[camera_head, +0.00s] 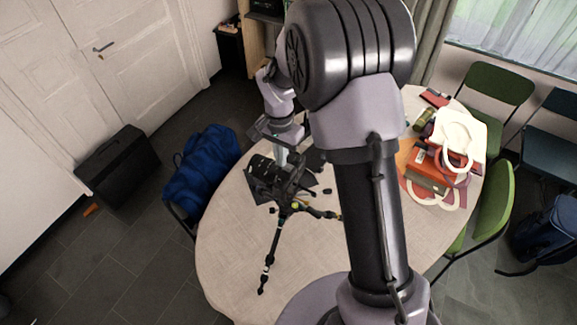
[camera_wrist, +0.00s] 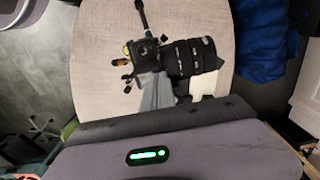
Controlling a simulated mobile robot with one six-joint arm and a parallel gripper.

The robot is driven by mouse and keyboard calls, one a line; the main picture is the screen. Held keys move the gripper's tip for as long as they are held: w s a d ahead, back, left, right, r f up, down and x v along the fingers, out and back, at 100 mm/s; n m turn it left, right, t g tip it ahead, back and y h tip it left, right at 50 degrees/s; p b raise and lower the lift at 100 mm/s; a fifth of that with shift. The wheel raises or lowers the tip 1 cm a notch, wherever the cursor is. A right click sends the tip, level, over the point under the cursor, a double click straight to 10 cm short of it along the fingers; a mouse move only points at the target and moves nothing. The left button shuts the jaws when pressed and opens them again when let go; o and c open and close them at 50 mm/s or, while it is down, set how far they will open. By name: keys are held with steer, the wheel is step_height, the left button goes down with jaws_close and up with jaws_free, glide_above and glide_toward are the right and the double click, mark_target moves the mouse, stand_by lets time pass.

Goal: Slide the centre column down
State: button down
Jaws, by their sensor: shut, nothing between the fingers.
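A small black tripod (camera_head: 275,243) with splayed legs stands on the round table. A black camera with a long lens (camera_head: 265,172) sits on top of it. In the wrist view I see the camera lens (camera_wrist: 190,57) and a tripod leg (camera_wrist: 142,17) from above. The centre column is mostly hidden under the camera, and I cannot tell how high it stands. My gripper (camera_head: 281,157) is shut and empty, pointing down just behind the camera. Its pale fingers (camera_wrist: 157,95) show beside the camera in the wrist view; whether they touch it is unclear.
The table (camera_head: 225,245) has free room at its front left. A white bag (camera_head: 458,130) and a red-orange box (camera_head: 424,168) lie at the right. Green chairs (camera_head: 495,205) stand around it. A blue bag (camera_head: 203,165) and a black case (camera_head: 118,165) are to the left.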

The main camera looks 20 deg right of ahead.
steer(key=shift+f+b, duration=1.5)
steer(key=shift+f, duration=0.3)
steer(key=shift+r, duration=0.1)
steer(key=shift+r+p, duration=2)
steer(key=shift+r, duration=1.05)
steer(key=shift+f, duration=0.1)
